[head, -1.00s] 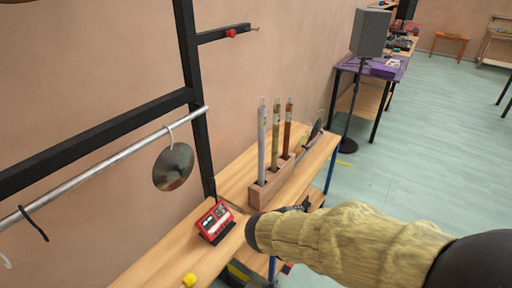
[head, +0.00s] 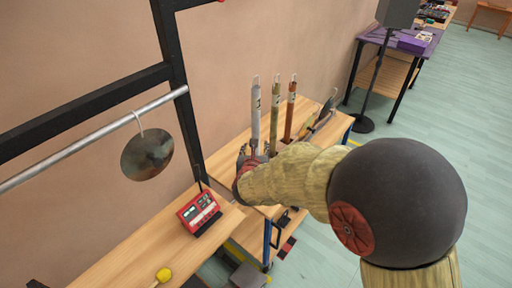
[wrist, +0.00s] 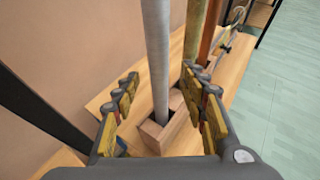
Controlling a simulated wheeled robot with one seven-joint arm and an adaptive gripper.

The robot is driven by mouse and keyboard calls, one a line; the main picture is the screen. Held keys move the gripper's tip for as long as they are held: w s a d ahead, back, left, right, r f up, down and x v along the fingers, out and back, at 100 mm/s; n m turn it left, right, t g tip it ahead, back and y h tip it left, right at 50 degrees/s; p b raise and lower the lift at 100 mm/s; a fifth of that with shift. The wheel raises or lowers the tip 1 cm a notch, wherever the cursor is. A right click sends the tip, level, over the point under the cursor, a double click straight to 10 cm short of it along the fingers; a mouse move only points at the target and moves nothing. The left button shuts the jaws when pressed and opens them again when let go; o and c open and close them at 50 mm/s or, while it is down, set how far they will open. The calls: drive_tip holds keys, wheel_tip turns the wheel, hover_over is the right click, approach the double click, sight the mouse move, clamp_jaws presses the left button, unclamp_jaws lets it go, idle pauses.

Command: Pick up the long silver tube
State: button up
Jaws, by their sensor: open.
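The long silver tube (head: 255,113) stands upright in a wooden holder, leftmost of three tubes. In the wrist view the silver tube (wrist: 157,50) rises between the two fingers of my gripper (wrist: 160,110), and its foot sits in the wooden holder (wrist: 155,137). The fingers are spread, with a gap on each side of the tube. In the head view my gripper (head: 250,160) is at the tube's lower part, and my arm hides most of the holder.
A greenish tube (head: 275,112) and a brown tube (head: 290,110) stand close on the right. A black frame (head: 178,100) with a hanging metal disc (head: 147,154) stands left. A red device (head: 199,212) and a yellow ball (head: 164,274) are on the near bench.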

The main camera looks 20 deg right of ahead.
drive_tip(key=b+x, duration=0.2)
drive_tip(key=x, duration=0.3)
drive_tip(key=shift+w+f, duration=0.15)
drive_tip(key=shift+f, duration=0.15)
drive_tip(key=c, duration=0.3)
drive_tip(key=c, duration=0.8)
clamp_jaws()
